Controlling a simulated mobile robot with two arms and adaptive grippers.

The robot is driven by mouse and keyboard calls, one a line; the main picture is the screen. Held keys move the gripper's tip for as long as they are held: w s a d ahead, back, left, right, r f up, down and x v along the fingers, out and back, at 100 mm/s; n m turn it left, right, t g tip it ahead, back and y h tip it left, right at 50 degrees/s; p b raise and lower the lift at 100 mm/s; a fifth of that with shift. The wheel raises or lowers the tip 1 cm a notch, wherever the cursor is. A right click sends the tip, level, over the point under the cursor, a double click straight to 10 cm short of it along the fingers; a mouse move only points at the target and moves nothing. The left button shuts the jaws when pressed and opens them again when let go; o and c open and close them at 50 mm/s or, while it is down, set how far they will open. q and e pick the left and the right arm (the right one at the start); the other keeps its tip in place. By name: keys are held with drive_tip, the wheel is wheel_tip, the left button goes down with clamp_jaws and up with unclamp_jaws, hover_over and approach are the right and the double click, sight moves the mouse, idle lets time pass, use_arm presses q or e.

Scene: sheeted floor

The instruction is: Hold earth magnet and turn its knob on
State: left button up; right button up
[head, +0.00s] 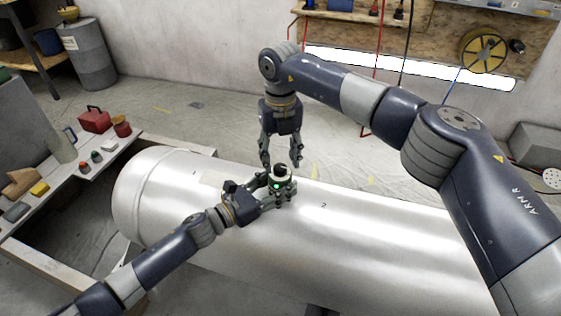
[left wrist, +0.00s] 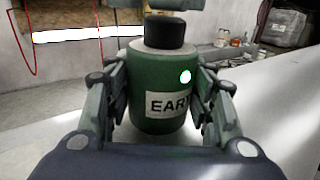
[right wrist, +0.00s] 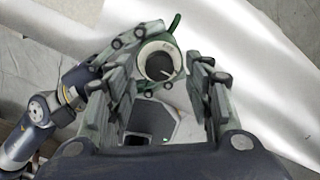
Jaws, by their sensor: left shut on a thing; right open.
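The earth magnet (left wrist: 165,85) is a green cylinder with a pale top, a black knob and a lit green light. Its label reads "EAR", partly hidden by a finger. It stands upright on a large silver tank (head: 340,240). My left gripper (head: 280,191) is shut around the magnet's body from the side. My right gripper (head: 282,163) points down above the magnet, fingers open and apart. In the right wrist view the black knob (right wrist: 160,66) shows between and beyond the open fingers, which do not visibly touch it.
A bench (head: 50,206) at the left holds a red box (head: 95,120) and several small items. A grey drum (head: 87,53) stands behind it. A wooden wall board with cables and a yellow reel (head: 483,51) is at the back. Sheeted floor behind the tank is clear.

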sight(280, 166)
wheel_tip(280, 166, up, 10)
idle(0.3)
drive_tip(key=shift+f, duration=0.1)
use_arm(q)
drive_tip(key=o, duration=1.4)
drive_tip(key=shift+f, duration=0.1)
